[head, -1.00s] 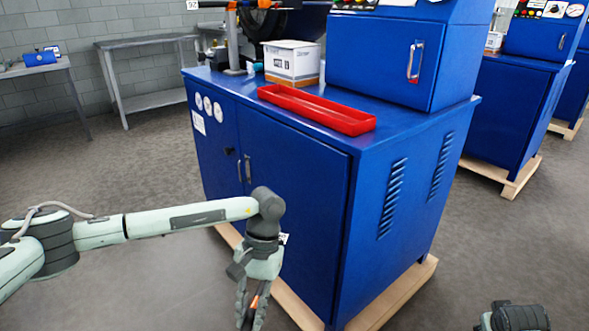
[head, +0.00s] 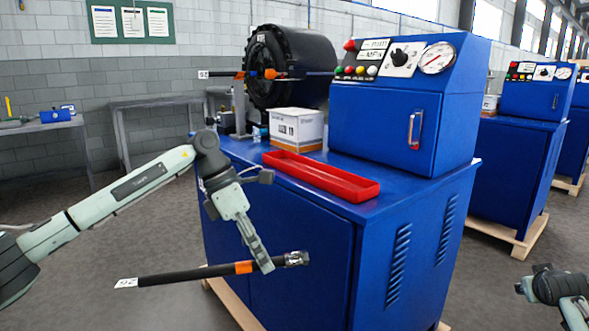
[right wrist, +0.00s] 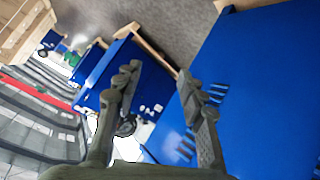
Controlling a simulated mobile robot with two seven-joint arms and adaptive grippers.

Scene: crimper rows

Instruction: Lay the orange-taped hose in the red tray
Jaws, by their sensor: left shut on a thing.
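The black hose (head: 185,275) has an orange tape band (head: 243,267), a white tag at its left end and a metal fitting at its right end. My left gripper (head: 265,264) is shut on it near the fitting, just right of the tape. The hose hangs nearly level in front of the blue machine, lower than its top. The red tray (head: 330,180) lies on the machine's top, above and right of the hose, and looks empty. My right gripper (right wrist: 157,72) is open and empty in the right wrist view.
The blue crimper machine (head: 290,240) has a control cabinet (head: 380,120) behind the tray. A white box (head: 297,128) stands behind the tray's left end. Another dark hose with an orange part (head: 270,74) lies at the black crimper head. Grey tables stand at the left wall.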

